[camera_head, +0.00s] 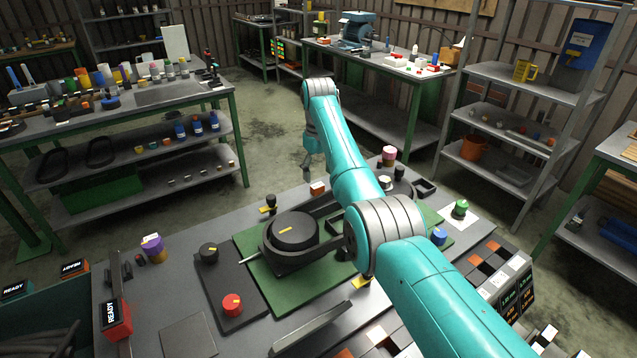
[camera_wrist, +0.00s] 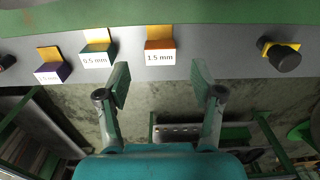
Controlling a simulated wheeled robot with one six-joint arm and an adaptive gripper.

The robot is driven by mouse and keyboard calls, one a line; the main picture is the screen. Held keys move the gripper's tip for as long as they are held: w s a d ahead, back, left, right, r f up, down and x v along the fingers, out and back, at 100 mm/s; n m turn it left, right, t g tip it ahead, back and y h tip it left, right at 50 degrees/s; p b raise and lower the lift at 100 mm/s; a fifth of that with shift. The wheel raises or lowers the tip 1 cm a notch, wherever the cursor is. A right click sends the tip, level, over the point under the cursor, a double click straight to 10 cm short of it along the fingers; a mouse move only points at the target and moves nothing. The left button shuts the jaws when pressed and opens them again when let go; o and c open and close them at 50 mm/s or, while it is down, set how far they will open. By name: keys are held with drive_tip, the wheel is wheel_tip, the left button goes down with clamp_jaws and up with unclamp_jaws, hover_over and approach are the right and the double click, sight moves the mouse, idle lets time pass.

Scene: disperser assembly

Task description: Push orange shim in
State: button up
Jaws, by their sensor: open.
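The orange shim (camera_wrist: 160,45) is a small block with a white face marked 1.5 mm, standing by the edge of the grey bench top in the wrist view. A yellow piece (camera_wrist: 158,31) shows just behind it. In the head view a small orange block (camera_head: 318,188) sits at the bench's far edge, and it looks like the same shim. My gripper (camera_wrist: 162,82) is open and empty. Its two fingers point toward the bench, one on each side of the shim's line, with the shim ahead of the tips. I see no contact. In the head view my gripper (camera_head: 307,170) is small and dark.
A teal shim marked 0.5 mm (camera_wrist: 96,58) and a purple shim (camera_wrist: 52,72) stand left of the orange one. A black knob on a yellow base (camera_wrist: 284,57) is to the right. A round black housing (camera_head: 293,232) rests on a green mat (camera_head: 262,288).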

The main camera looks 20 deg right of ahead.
sight(319, 186)
wheel_tip(319, 186, up, 7)
idle(0.3)
drive_tip(key=shift+f, duration=0.15)
